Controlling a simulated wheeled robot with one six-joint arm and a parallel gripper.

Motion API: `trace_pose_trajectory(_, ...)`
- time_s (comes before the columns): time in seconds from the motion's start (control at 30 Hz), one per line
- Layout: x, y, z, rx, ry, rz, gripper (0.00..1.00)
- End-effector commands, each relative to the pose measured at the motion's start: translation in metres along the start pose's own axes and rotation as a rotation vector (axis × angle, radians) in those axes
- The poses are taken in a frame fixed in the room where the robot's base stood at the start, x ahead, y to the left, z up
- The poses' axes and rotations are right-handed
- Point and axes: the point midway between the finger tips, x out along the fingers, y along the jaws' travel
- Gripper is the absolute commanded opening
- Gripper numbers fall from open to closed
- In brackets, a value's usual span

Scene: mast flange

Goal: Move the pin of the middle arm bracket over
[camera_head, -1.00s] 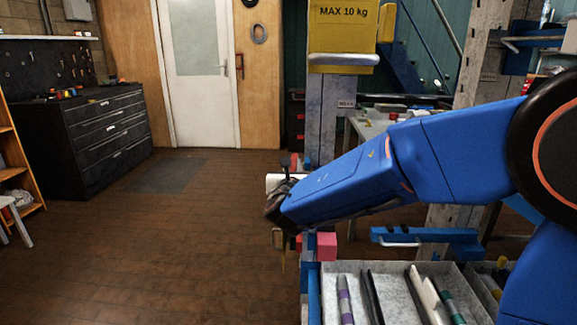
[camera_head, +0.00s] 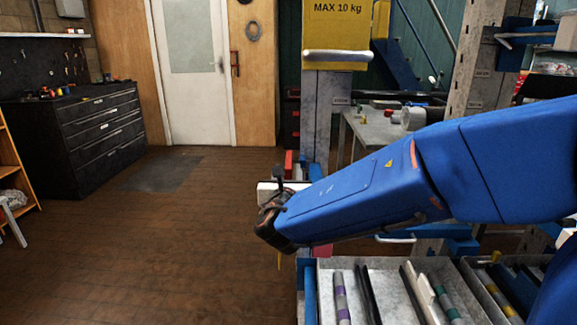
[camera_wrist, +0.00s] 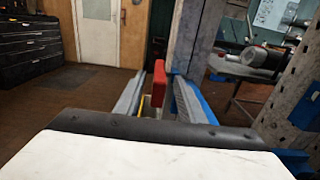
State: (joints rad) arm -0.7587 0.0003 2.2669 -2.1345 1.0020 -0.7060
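My gripper (camera_head: 272,222) is at the end of my blue arm, in front of the left grey mast (camera_head: 322,120). In the wrist view its two grey fingers (camera_wrist: 165,100) are apart, and I see nothing clamped between them. The red block also shows in the head view (camera_head: 288,163). A thin yellowish piece (camera_head: 279,261) hangs below my gripper. I cannot tell which part is the bracket's pin; my arm hides much of this area.
A yellow box (camera_head: 335,25) marked MAX 10 kg, with a silver bar below it, is above. Grey trays (camera_head: 383,270) with rods stand below. The floor (camera_head: 150,235) at left is clear.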

Motion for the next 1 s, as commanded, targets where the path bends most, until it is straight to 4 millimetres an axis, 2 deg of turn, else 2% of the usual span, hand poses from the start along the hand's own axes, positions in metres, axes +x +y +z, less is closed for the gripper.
trace_pose_trajectory(0.03,-0.011,0.001,0.001,0.002,-0.001,0.004,0.36)
trace_pose_trajectory(0.2,-0.044,0.001,0.001,0.001,-0.001,0.003,0.36)
trace_pose_trajectory(0.5,-0.089,0.001,0.000,0.001,-0.001,0.002,0.36)
trace_pose_trajectory(0.7,-0.104,0.000,0.000,0.001,0.000,0.001,0.36)
trace_pose_trajectory(1.0,-0.108,0.000,0.000,0.001,0.000,-0.001,0.36)
